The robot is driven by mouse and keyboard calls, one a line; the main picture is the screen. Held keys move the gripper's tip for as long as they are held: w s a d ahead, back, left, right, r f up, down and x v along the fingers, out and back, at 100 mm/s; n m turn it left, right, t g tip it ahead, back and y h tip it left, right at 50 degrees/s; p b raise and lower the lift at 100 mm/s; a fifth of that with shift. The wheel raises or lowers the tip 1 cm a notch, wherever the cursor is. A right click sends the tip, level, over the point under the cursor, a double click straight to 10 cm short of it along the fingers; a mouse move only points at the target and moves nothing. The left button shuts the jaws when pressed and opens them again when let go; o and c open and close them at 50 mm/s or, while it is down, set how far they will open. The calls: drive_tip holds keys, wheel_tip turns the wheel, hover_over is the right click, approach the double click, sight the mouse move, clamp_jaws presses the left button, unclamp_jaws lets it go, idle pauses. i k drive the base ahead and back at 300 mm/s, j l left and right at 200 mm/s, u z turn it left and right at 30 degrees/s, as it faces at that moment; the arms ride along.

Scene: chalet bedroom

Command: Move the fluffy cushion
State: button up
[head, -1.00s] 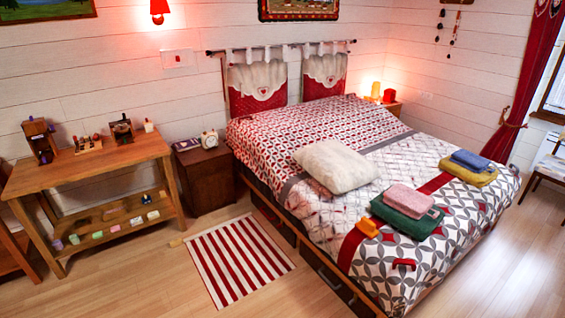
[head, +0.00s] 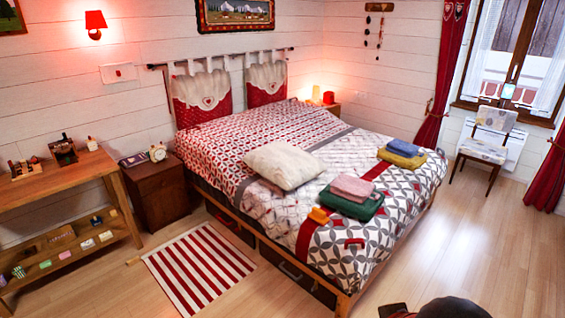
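The fluffy cushion (head: 285,165) is cream-white and lies on the near side of the bed (head: 250,137), around the middle of its length. It rests flat on the patterned cover. A dark rounded shape at the bottom edge, right of centre, looks like part of my own arm. My gripper's fingers cannot be made out in this view. Nothing is seen touching the cushion.
Folded green and pink towels (head: 352,188), blue and yellow towels (head: 402,153), an orange item (head: 318,215) and a red item (head: 354,242) lie on the bed. A striped rug (head: 200,268) lies beside it. The floor right of the bed is clear, with a chair (head: 486,142) beyond.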

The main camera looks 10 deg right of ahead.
sight(287, 166)
drive_tip(key=i+j+z, duration=0.2)
drive_tip(key=i+j, duration=0.2)
drive_tip(key=i, duration=0.3)
drive_tip(key=i+j+z, duration=0.15)
drive_tip(key=i+j, duration=0.4)
drive_tip(key=i, duration=0.15)
drive_tip(key=i+j+z, duration=0.2)
drive_tip(key=i+j, duration=0.35)
drive_tip(key=i+j+z, duration=0.2)
drive_tip(key=i+j, duration=0.55)
drive_tip(key=i+j+z, duration=0.15)
drive_tip(key=i+j, duration=0.4)
drive_tip(key=j, duration=0.2)
